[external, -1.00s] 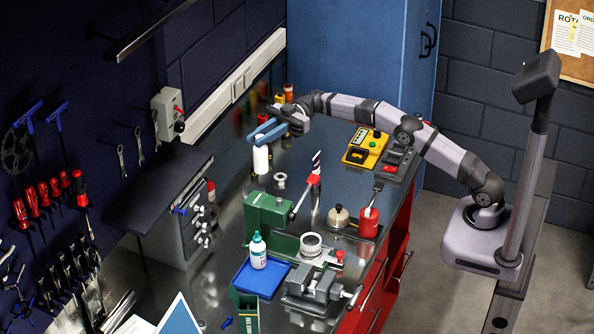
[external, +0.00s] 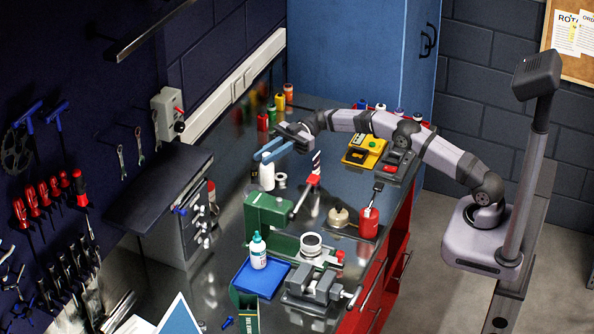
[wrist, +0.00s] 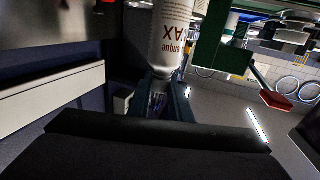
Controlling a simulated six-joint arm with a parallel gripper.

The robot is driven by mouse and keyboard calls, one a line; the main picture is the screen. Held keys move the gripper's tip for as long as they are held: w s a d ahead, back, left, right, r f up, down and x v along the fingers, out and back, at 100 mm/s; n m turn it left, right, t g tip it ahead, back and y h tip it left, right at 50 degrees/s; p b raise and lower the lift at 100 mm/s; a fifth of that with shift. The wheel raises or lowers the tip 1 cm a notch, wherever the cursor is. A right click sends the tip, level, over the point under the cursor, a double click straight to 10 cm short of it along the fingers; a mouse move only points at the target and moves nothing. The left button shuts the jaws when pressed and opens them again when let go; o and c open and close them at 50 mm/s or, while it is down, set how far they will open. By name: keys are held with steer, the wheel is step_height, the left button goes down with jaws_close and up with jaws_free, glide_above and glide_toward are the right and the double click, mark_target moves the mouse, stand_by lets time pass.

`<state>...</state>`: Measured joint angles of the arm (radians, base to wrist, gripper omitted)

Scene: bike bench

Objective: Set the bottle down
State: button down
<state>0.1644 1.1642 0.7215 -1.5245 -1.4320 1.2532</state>
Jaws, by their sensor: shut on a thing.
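A white bottle (external: 267,176) hangs or stands at my gripper (external: 272,155), over the bench behind the green vise. My gripper's blue fingers are shut on its upper end. In the wrist view the bottle (wrist: 168,42) shows printed lettering, upside down in that picture, between the dark blue fingers (wrist: 163,92). The bottle looks upright in the external view. Its bottom is close to the bench top (external: 232,208), but I cannot tell whether it touches.
The green vise (external: 268,213) stands just in front of the bottle. A blue tray (external: 250,284) with a teal-capped bottle (external: 258,252) lies nearer the camera. A yellow box (external: 364,147) sits to the right. Several small colored bottles (external: 271,113) line the back.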

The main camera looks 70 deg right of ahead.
mark_target(267, 167)
steer(key=shift+f+p, duration=0.4)
steer(key=shift+f, duration=1.45)
steer(key=shift+f, duration=0.2)
steer(key=c, duration=1.6)
jaws_free()
steer(key=shift+r, duration=0.3)
steer(key=shift+s+d+f, duration=0.15)
steer(key=shift+d+f, duration=0.05)
steer(key=shift+d, duration=0.15)
steer(key=b+v, duration=0.3)
steer(key=v, duration=0.8)
steer(key=shift+d+r, duration=0.1)
steer(key=shift+r, duration=0.05)
